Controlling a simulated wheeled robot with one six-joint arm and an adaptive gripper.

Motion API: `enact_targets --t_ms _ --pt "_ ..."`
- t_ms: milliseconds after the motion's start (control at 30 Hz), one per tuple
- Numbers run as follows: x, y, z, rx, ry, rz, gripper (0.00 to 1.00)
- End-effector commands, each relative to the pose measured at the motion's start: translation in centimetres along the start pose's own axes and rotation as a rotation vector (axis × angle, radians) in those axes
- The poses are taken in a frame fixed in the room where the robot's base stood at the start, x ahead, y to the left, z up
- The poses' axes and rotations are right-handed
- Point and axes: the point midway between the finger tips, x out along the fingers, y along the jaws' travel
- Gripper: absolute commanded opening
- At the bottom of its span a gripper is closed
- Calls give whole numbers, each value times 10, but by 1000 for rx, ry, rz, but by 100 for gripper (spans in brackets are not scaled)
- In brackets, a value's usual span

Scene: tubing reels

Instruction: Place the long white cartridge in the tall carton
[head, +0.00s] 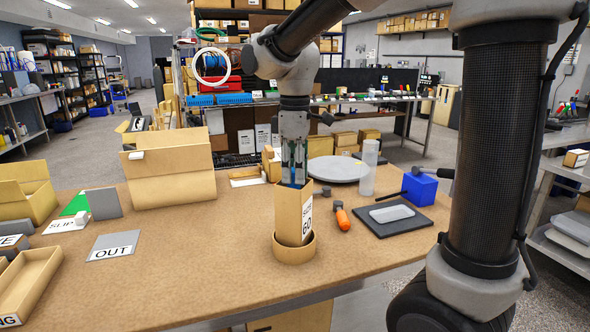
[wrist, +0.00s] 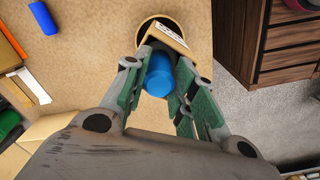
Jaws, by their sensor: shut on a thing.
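The tall carton (head: 289,215) is tan with a white printed label and stands upright in a round tan holder (head: 294,248) on the table. My gripper (head: 294,183) points down right over the carton's open top. It is shut on a cylinder with a blue end, which I take to be the cartridge; the blue end shows between the fingers in the wrist view (wrist: 159,75). A grey part lies beyond the blue end, toward the carton mouth. The rest of the cylinder is hidden by the carton, so I cannot see its length or how deep it sits.
An orange-handled tool (head: 343,218) lies just right of the carton. A dark tray (head: 393,226), a blue block (head: 419,188) and a pale upright cylinder (head: 368,168) stand further right. An open box (head: 170,175) is at the left.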

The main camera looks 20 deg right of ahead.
Motion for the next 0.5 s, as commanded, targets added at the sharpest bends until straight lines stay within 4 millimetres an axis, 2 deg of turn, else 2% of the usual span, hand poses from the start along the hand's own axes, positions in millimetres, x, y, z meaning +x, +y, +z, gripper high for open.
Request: enact_targets --t_ms 200,233,300,333,500 --pt "2 0 0 0 -1 0 0" --pt "3 0 0 0 -1 0 30" --pt "2 0 0 0 0 0 43" --pt "2 0 0 0 0 0 48" --pt "2 0 0 0 0 0 48"
